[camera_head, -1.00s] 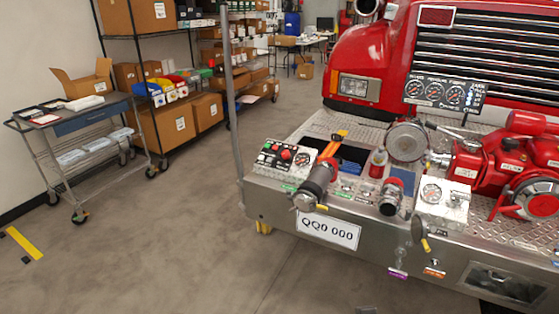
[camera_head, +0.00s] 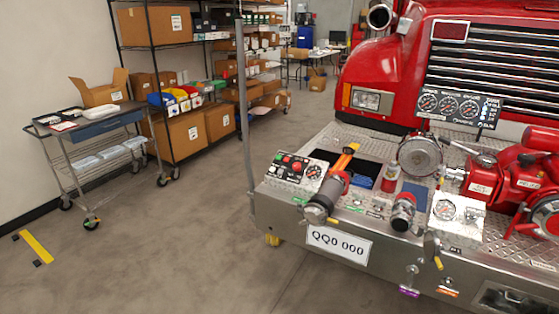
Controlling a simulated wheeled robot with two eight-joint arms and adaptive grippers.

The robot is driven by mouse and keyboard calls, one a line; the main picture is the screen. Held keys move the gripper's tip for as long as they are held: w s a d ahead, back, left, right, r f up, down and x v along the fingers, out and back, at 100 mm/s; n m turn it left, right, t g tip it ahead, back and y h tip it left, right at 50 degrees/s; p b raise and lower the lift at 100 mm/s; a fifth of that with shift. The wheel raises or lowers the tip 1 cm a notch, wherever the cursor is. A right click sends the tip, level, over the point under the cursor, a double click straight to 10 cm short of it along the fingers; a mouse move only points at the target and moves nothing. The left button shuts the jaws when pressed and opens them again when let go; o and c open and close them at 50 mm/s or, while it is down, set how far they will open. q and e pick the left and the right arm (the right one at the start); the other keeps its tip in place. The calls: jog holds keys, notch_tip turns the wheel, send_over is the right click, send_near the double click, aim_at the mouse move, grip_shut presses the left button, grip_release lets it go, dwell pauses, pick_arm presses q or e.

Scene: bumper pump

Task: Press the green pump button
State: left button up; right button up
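The pump control box (camera_head: 297,170) sits on the left end of the fire truck's front bumper. A green label (camera_head: 299,201) is on the bumper below the box. Neither of my grippers is in view.
The bumper (camera_head: 275,215) also holds a thick hose nozzle (camera_head: 323,200) just right of the box, valves and a red pump (camera_head: 500,180). A metal post (camera_head: 245,110) stands at its left corner. A cart (camera_head: 90,130) and shelves stand left.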

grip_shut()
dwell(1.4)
